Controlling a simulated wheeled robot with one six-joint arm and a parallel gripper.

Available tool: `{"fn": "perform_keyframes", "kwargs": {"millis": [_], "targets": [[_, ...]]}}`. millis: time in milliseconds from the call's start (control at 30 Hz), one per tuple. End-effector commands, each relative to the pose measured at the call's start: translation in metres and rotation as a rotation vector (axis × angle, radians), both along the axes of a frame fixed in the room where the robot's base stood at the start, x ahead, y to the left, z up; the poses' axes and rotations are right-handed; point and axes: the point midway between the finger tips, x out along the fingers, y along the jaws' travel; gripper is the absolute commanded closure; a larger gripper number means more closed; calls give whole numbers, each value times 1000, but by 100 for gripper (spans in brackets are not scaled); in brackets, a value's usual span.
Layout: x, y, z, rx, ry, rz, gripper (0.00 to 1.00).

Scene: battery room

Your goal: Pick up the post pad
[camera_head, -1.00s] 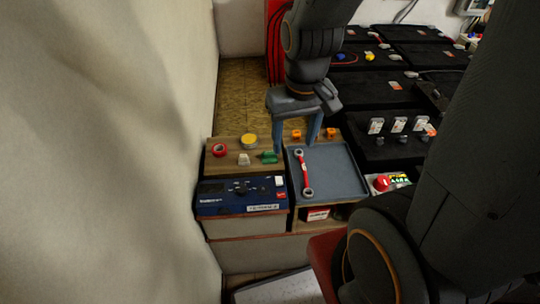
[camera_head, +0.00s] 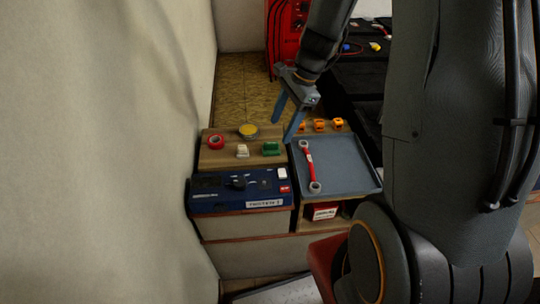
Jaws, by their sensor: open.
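No item is labelled as the post pad; the green block (camera_head: 271,148) on the wooden shelf top (camera_head: 221,157) looks most like a pad, but I cannot tell for sure. It sits at the shelf's right end, beside a small white piece (camera_head: 242,151). My gripper (camera_head: 283,130) is open and empty, fingers pointing down, tilted. It appears above and behind the green block, close to the right end of the shelf, with no visible contact.
A red ring (camera_head: 216,142) and yellow round tin (camera_head: 248,131) share the shelf. Below is a blue device (camera_head: 215,200). Right is a grey tray (camera_head: 342,172) holding a red-handled wrench (camera_head: 310,165), with orange pieces (camera_head: 319,125) behind. A wall (camera_head: 110,150) bounds the left.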

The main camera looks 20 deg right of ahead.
Motion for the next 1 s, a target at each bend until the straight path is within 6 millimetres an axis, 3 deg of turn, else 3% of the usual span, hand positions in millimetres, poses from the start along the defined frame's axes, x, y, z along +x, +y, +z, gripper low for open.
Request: {"fn": "perform_keyframes", "kwargs": {"millis": [33,233,1000], "targets": [[12,-5,-16,27,23,-85,41],[33,-10,-34,83,66,-259,41],[32,24,-102,85,67,-267,41]]}}
